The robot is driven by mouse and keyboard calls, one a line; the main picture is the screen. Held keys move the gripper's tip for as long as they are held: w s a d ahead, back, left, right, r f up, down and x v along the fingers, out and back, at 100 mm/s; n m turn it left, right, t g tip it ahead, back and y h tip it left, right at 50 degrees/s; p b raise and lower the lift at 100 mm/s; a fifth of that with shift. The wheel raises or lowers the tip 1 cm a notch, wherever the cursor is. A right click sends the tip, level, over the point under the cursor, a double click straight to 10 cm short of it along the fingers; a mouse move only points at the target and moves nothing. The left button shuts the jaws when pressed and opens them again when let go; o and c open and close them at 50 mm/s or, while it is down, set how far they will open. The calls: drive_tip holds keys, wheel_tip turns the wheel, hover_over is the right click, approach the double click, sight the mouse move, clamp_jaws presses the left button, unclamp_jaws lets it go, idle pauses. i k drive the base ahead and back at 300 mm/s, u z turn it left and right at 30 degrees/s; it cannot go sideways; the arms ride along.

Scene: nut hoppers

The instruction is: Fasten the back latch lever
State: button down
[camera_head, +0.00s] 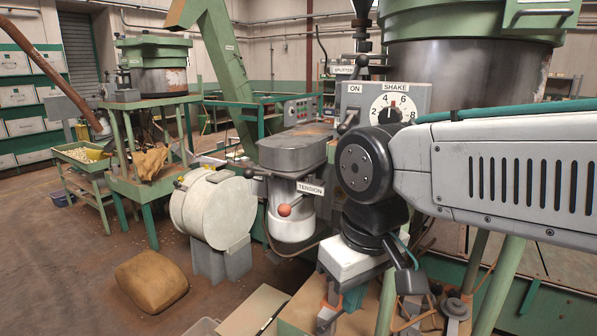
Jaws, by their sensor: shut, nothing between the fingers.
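My arm comes in from the right, and my gripper (343,299) points down near the bottom centre, below a white block. It is shut and empty. The fingertips are small and partly lost among the parts around them. I cannot tell which part is the back latch lever, or whether a latch is fastened; my arm hides some of this area.
A TENSION unit (297,222) with an orange knob (285,210) and a pale round drum (212,208) stand left of my gripper. A control box (384,99) with a SHAKE dial is behind my wrist. A brown sack (151,281) lies on the floor. Open floor is at left.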

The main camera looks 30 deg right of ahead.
sight(249, 173)
drive_tip(key=z, duration=0.95)
drive_tip(key=k, duration=0.6)
drive_tip(key=u, duration=1.2)
drive_tip(key=i, duration=0.5)
